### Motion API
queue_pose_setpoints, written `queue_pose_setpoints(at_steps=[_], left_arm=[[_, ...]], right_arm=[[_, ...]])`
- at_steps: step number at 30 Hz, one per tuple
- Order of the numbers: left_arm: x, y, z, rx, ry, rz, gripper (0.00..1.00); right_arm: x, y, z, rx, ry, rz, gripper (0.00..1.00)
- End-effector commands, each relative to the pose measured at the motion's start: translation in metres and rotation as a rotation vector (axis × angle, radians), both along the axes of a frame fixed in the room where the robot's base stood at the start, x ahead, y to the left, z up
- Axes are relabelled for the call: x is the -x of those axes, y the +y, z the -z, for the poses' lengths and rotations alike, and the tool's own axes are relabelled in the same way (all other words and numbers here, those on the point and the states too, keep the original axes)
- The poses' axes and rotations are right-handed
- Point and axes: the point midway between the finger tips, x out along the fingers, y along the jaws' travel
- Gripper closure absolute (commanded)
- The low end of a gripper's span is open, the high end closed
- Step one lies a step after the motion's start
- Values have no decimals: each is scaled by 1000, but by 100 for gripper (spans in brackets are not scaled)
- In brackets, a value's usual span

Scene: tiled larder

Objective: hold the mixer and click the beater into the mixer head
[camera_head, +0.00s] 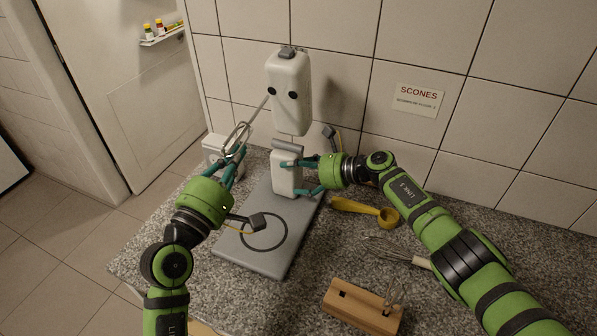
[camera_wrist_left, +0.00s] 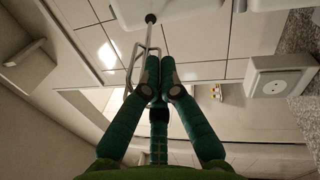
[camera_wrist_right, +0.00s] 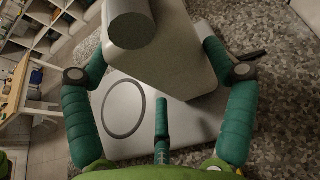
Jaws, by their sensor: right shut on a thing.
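The white mixer has a tilted-up head (camera_head: 289,85) with two dark sockets on the side facing me. Its column (camera_head: 285,180) stands on a grey base plate (camera_head: 268,255) marked with a dark ring. My right gripper (camera_head: 294,176) is shut on the column; the right wrist view shows the column (camera_wrist_right: 165,75) between its fingers. My left gripper (camera_head: 234,158) is shut on the wire loops of the metal beater (camera_head: 243,134), also in the left wrist view (camera_wrist_left: 137,52). The beater's shaft slants up, its tip at the left socket. I cannot tell whether the tip is inside.
A yellow scoop (camera_head: 362,209), a whisk (camera_head: 395,251) and a wooden block (camera_head: 360,306) with a wire tool lie on the speckled counter, right of the mixer. A white box (camera_head: 213,149) stands behind my left gripper. The tiled wall is close behind the mixer.

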Motion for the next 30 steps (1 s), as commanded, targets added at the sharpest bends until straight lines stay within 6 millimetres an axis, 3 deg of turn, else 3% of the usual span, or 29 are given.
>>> queue_pose_setpoints(at_steps=[30], left_arm=[[-7,-3,-2,-1,-1,0,100]], right_arm=[[2,2,2,4,1,-7,74]])
